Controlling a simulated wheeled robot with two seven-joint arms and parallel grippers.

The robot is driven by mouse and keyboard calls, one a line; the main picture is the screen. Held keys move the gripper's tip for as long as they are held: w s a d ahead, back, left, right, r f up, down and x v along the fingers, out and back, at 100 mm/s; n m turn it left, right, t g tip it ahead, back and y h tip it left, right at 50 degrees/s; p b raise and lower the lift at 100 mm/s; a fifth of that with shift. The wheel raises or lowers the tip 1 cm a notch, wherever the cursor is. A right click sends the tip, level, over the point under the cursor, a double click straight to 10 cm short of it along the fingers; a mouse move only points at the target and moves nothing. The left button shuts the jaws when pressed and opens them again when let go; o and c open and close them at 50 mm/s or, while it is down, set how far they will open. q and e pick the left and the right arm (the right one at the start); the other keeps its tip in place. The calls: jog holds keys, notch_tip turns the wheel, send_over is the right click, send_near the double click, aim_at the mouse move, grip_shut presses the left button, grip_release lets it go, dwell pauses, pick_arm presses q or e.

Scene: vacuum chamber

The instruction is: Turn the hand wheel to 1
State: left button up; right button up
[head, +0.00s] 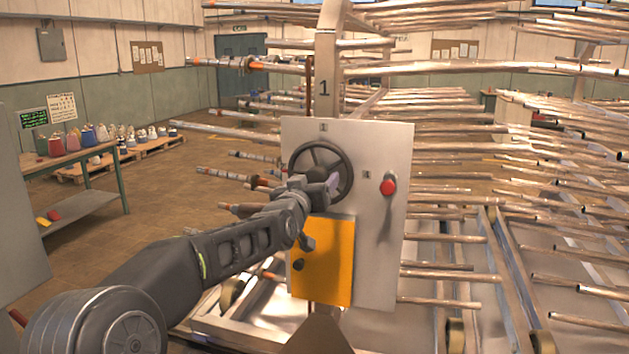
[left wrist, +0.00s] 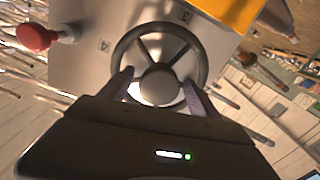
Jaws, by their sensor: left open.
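The dark hand wheel (head: 346,163) is mounted on the upper part of a grey panel (head: 384,250). Small marks sit above the wheel and to its right; I cannot read them clearly. My left gripper (head: 326,188) is in front of the wheel and hides its lower left part. In the left wrist view the wheel (left wrist: 200,52) lies straight ahead, with its round hub between the two fingers of my left gripper (left wrist: 158,88). The fingers are apart; I cannot tell whether they touch the wheel. My right gripper is in neither view.
A red knob (head: 388,187) with a lever is right of the wheel. A yellow plate (head: 333,262) is below it. Racks of copper-coloured pipes (head: 450,215) stick out behind and beside the panel. A shelf table (head: 95,160) stands far left, with open floor before it.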

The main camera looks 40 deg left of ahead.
pick_arm(q)
jog(key=shift+c, duration=0.3)
grip_shut()
dwell(0.4)
